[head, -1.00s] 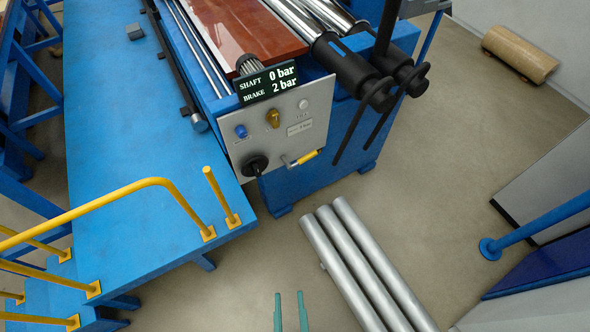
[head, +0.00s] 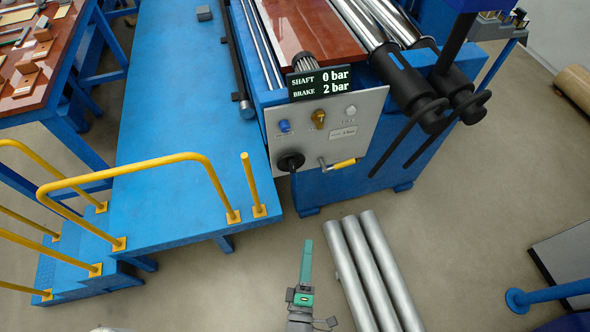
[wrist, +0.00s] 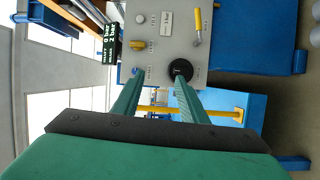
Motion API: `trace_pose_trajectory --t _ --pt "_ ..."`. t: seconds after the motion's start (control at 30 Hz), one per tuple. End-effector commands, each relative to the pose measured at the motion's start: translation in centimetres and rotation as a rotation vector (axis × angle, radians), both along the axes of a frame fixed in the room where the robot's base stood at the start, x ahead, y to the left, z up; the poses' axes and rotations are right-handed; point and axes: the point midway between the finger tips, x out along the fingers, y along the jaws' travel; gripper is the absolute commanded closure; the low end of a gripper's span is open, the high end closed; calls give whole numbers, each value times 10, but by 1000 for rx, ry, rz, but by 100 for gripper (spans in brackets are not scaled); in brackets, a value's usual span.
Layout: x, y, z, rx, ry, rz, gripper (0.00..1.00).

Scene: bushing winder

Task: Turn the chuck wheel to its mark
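A black round wheel (head: 291,162) sits at the lower left of the grey control panel (head: 345,110) on the blue machine. I take it for the chuck wheel; its mark is too small to make out. It also shows in the wrist view as a black disc (wrist: 181,70). My green gripper (head: 306,262) is below the panel in the head view, its fingers lined up one behind the other. In the wrist view, my gripper (wrist: 156,80) is open and empty. One fingertip overlaps the wheel's lower edge in the picture; I cannot see contact.
The panel carries a blue button (head: 284,126), a yellow knob (head: 318,119) and a yellow-handled crank (head: 343,164). A display (head: 319,82) reads shaft 0 bar, brake 2 bar. Silver tubes (head: 372,270) lie on the floor to the right. Yellow rails (head: 160,160) stand left.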

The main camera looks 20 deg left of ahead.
Motion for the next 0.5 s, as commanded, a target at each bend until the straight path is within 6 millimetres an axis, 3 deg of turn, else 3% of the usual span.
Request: trace_pose_trajectory --t 0.03,0.3,0.5 --pt "21 6 -7 -119 -45 23 61" --pt "118 46 -45 -823 -306 152 61" --pt "179 68 -64 -1251 -494 229 61"
